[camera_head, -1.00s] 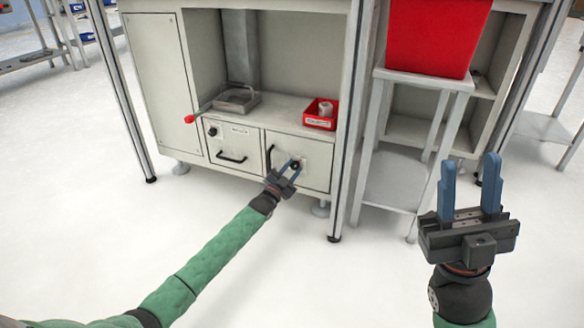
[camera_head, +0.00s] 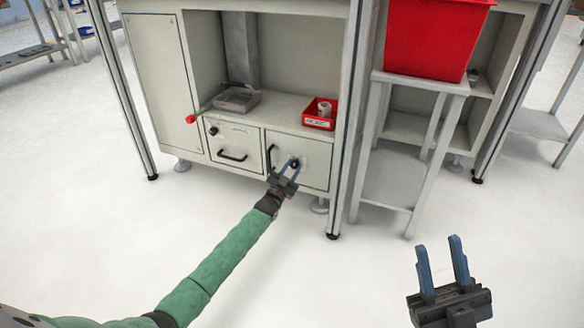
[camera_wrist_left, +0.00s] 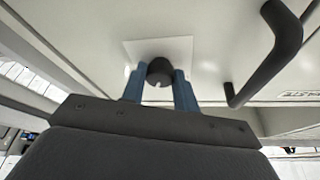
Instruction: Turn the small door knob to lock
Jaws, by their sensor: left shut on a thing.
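The small dark door knob (camera_wrist_left: 160,72) sits on a light plate on the cabinet door. In the left wrist view my left gripper (camera_wrist_left: 160,90) has its blue fingers on either side of the knob, shut on it. In the head view the left gripper (camera_head: 288,168) is at the right lower door (camera_head: 316,165), and the knob is small there between the fingertips. My right gripper (camera_head: 442,262) is open and empty at the lower right, above the floor and away from the cabinet.
A black door handle (camera_wrist_left: 275,50) is close beside the knob. A drawer with a black handle (camera_head: 232,157) is to the left. A red bin (camera_head: 435,40) stands on a grey stand (camera_head: 390,180). A metal post (camera_head: 350,130) rises right of the door.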

